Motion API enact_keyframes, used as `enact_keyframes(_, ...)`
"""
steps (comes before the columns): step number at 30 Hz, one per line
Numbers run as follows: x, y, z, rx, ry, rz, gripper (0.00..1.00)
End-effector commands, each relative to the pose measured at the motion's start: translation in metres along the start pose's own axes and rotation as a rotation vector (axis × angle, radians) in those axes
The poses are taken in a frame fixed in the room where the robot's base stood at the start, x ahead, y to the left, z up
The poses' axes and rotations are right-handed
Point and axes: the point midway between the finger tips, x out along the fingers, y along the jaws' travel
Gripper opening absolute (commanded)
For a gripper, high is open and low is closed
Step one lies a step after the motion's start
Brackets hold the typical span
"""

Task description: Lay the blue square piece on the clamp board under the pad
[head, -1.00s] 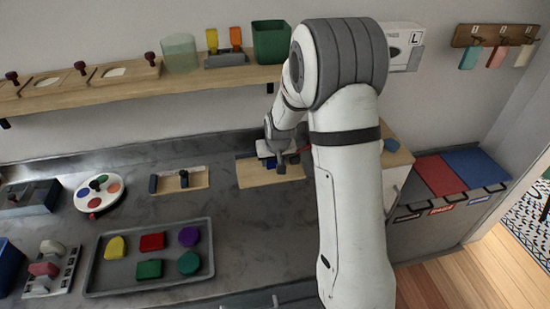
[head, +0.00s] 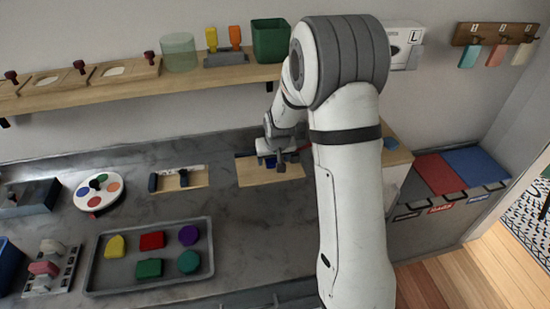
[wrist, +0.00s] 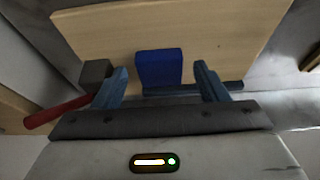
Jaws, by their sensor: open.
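The blue square piece (wrist: 159,68) lies on the tan clamp board (wrist: 210,30) in the wrist view, between my two fingers with a gap on each side. My gripper (wrist: 160,85) is open. A small grey block (wrist: 96,72), perhaps the pad, shows left of the piece, near a red handle (wrist: 58,112); the piece looks beside it, not clearly under it. In the head view my gripper (head: 274,157) is over the clamp board (head: 262,178), and only a bit of the blue piece (head: 270,164) shows.
A grey tray (head: 150,284) with several coloured pieces lies at the front left. A small wooden board with dark posts (head: 190,182) stands left of the clamp board. The shelf (head: 130,90) runs along the wall behind. Bare counter (head: 240,225) lies in front.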

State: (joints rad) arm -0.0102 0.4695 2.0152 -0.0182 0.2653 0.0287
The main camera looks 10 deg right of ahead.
Motion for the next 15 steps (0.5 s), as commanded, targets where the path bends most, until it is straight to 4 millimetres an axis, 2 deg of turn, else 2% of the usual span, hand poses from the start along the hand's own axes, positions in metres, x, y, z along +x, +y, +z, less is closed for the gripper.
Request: enact_keyframes(15, -0.099, -0.001, -0.001, -0.001, 0.005, -0.001, 0.67)
